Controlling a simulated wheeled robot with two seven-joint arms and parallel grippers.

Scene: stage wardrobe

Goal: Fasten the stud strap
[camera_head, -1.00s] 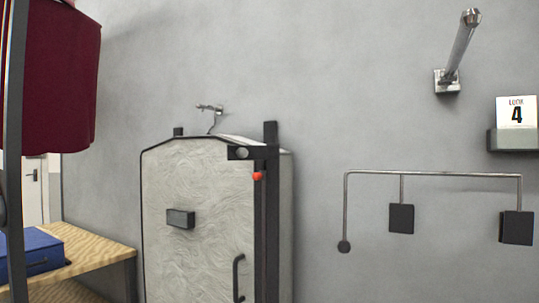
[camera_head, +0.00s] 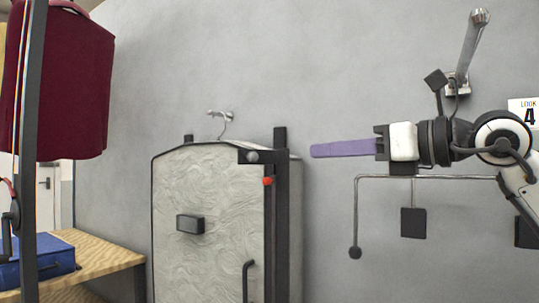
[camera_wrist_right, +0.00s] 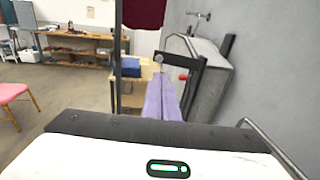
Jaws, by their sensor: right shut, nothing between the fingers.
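A pale, swirl-patterned case (camera_head: 208,235) with dark edging stands against the wall in the head view. At its top right corner is a short dark strap-like piece (camera_head: 268,157) with a round silver stud (camera_head: 252,157). A red knob (camera_head: 267,181) sits just below. I cannot tell whether the strap is seated on the stud. My right gripper (camera_head: 313,151) has long purple fingers, shut and empty, pointing left, to the right of the case's top corner. In the right wrist view the fingers (camera_wrist_right: 167,80) lie together, with the dark strap-like piece (camera_wrist_right: 192,60) beyond. My left gripper is out of view.
A thin rail with dark plates (camera_head: 413,222) runs under my right arm. A metal wall peg (camera_head: 466,45) rises above it. At left are a hanging maroon cloth (camera_head: 68,85), a dark post and a wooden bench (camera_head: 100,258) with a blue box (camera_head: 45,260).

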